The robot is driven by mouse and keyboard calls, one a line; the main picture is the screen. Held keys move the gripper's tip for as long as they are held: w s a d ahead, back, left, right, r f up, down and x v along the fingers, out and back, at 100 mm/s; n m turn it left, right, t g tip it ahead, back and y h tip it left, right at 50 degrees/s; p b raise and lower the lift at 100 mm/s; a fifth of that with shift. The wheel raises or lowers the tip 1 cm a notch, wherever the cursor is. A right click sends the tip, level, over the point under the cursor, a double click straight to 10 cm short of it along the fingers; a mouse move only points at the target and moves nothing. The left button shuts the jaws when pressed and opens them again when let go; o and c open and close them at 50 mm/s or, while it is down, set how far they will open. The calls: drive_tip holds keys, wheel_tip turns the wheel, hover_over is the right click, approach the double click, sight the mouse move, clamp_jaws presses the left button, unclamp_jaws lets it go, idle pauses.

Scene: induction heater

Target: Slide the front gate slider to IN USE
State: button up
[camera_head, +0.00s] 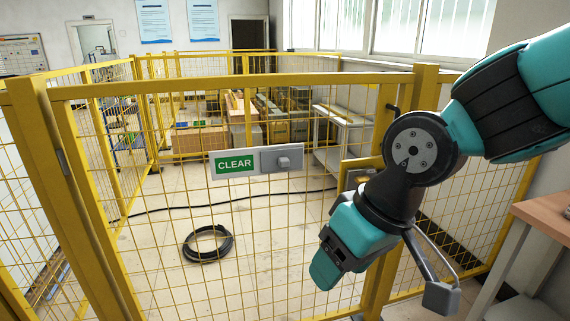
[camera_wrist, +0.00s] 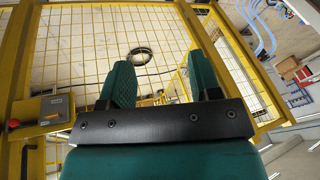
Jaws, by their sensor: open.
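The front gate slider (camera_head: 256,161) is a grey plate on the yellow mesh gate in the head view. Its left part shows a green label reading CLEAR, and its grey knob (camera_head: 283,162) is at the right part. No IN USE label shows. My gripper (camera_head: 328,264) is below and to the right of the slider, apart from it, with its fingers pointing down. In the wrist view my gripper (camera_wrist: 162,80) has its two teal fingers apart with nothing between them. The slider cannot be made out in the wrist view.
A latch box (camera_wrist: 40,113) with a red part sits on the gate frame at the wrist view's left. A black cable coil (camera_head: 207,244) lies on the floor behind the mesh. A wooden-topped table (camera_head: 545,218) stands at the right. The space around the slider's front looks clear.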

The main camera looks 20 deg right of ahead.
drive_tip(key=w+d+f+m+t+h+b, duration=0.4)
drive_tip(key=w+f, duration=0.3)
drive_tip(key=w, duration=0.5)
drive_tip(key=t+b, duration=0.5)
drive_tip(key=t, duration=0.7)
approach(285, 164)
drive_tip(key=w+p, duration=0.9)
drive_tip(key=p, duration=0.1)
drive_tip(key=shift+w+d+r, duration=0.1)
drive_tip(key=shift+w+r, duration=0.05)
drive_tip(key=shift+w, duration=0.05)
